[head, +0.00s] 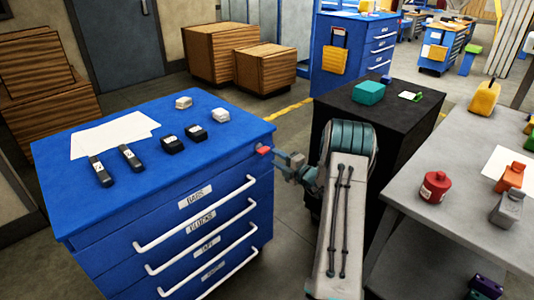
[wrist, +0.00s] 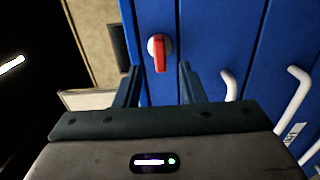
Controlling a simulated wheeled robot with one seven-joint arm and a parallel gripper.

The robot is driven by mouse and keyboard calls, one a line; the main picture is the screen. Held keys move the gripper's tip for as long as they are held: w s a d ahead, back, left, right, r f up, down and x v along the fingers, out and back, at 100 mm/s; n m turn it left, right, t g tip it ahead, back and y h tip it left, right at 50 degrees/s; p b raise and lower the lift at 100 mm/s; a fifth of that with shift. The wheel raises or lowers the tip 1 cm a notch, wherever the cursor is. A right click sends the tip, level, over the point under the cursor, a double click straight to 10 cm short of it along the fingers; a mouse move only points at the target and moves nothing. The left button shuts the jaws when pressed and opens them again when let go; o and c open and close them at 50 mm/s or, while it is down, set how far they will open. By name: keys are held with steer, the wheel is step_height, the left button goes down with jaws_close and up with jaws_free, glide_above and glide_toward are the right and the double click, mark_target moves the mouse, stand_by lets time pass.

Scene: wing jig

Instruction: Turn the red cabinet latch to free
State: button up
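The red latch (head: 263,150) sits at the top right corner of the blue cabinet's (head: 100,231) drawer front in the head view. In the wrist view the latch (wrist: 160,55) is a red lever on a round white base, with the lever pointing down in the picture. My gripper (head: 281,159) is just right of the latch in the head view. In the wrist view my gripper (wrist: 160,70) is open, with one finger on each side of the lever in the picture. I see no clear contact, and the remaining depth is hard to tell.
White drawer handles (head: 195,213) stick out of the cabinet front, and they show at the right in the wrist view (wrist: 292,101). A black cabinet (head: 400,115) stands behind my arm. A grey workbench (head: 412,190) is at the right. Small items lie on the blue top.

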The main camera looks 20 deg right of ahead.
mark_target(266, 152)
steer(key=x, duration=0.6)
jaws_close()
